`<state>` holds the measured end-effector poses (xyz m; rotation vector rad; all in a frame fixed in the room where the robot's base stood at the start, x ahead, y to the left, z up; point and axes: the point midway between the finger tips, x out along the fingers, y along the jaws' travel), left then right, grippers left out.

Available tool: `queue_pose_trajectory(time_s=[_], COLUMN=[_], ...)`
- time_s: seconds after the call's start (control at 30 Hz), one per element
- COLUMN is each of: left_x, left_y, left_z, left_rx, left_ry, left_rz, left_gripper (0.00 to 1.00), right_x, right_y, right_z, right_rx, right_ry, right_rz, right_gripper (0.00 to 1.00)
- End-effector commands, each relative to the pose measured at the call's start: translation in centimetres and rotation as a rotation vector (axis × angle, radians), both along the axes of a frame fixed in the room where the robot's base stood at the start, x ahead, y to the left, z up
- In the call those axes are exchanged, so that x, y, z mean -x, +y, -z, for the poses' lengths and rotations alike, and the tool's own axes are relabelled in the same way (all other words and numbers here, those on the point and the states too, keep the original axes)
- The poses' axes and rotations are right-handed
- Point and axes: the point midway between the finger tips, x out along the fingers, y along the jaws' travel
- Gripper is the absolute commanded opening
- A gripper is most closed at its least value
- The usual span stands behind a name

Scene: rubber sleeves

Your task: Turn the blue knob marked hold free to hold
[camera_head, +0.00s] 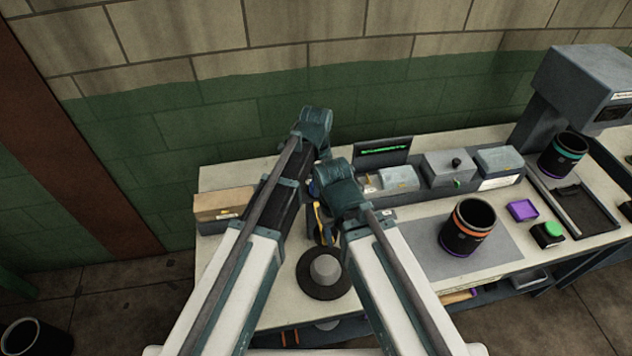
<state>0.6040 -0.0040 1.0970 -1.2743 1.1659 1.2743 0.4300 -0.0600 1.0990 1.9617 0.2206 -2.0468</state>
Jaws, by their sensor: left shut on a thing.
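My left gripper (321,222) is low in the gap between my two arms, at the left-centre of the bench, mostly covered by the arm links. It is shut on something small.
A round black base with a grey dome (324,268) stands near the bench front. A black cup with an orange band (469,222) stands on a grey mat (413,232). Boxed fixtures (447,166) line the back. A cardboard box (222,205) is at the left.

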Motion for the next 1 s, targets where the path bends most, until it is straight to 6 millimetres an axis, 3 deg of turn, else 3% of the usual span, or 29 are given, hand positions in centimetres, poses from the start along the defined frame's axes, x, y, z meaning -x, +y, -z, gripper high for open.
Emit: queue_pose_trajectory(time_s=[0.5,1.0], left_x=[0.0,0.01], left_y=[0.0,0.01], left_z=[0.01,0.01], left_rx=[0.0,0.0], left_ry=[0.0,0.0], left_rz=[-0.391,-0.515], left_gripper=[0.0,0.0], right_x=[0.0,0.0], right_y=[0.0,0.0], right_z=[0.01,0.01], right_rx=[0.0,0.0], right_ry=[0.0,0.0], right_rz=[0.0,0.0], right_gripper=[0.5,0.5])
